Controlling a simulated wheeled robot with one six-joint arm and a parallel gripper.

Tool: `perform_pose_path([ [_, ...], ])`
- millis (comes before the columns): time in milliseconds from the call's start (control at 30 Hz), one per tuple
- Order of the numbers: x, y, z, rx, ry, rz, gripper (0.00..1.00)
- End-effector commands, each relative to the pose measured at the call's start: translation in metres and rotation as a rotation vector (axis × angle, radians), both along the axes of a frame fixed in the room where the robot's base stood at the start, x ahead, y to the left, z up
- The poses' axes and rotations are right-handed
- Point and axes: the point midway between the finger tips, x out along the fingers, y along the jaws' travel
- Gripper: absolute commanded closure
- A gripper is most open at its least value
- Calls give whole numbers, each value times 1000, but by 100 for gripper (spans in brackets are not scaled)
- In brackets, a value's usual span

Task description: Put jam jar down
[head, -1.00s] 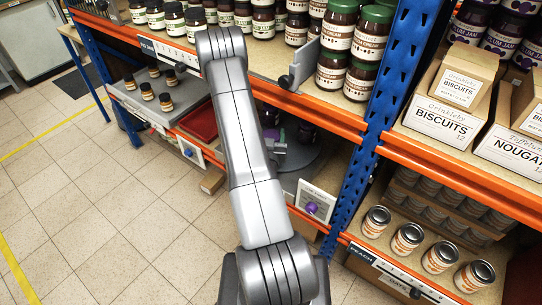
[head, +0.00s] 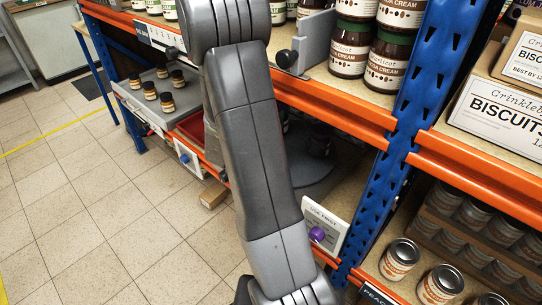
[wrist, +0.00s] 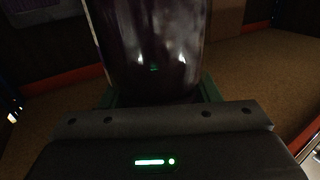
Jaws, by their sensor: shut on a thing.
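A dark, purplish glass jam jar (wrist: 150,50) fills the upper middle of the wrist view. My gripper (wrist: 155,98) is shut on it, with a greenish finger at each side of the jar. No label on this jar can be read. The wrist view is dim, and I cannot tell whether the jar touches a surface. In the head view my arm covers the gripper and the held jar. A round grey turntable (head: 308,175) on the lower shelf shows partly to the right of my arm, with a dark jar (head: 319,140) on it in shadow.
A blue upright (head: 420,110) stands right of my arm. An orange beam (head: 340,118) runs above the turntable. Cocoa cream jars (head: 353,50) stand on the upper shelf beside a grey divider (head: 312,45). Small jars stand on a grey tray (head: 150,103) at left. The tiled floor (head: 60,215) is clear.

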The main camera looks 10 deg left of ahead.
Motion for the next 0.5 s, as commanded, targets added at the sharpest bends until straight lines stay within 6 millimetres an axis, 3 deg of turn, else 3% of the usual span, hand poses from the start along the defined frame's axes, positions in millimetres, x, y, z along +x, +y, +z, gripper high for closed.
perform_pose_path([
  [33,0,0,-12,-3,2,0,95],
  [200,0,0,-37,-3,1,1,95],
  [500,0,0,-55,-1,-1,1,95],
])
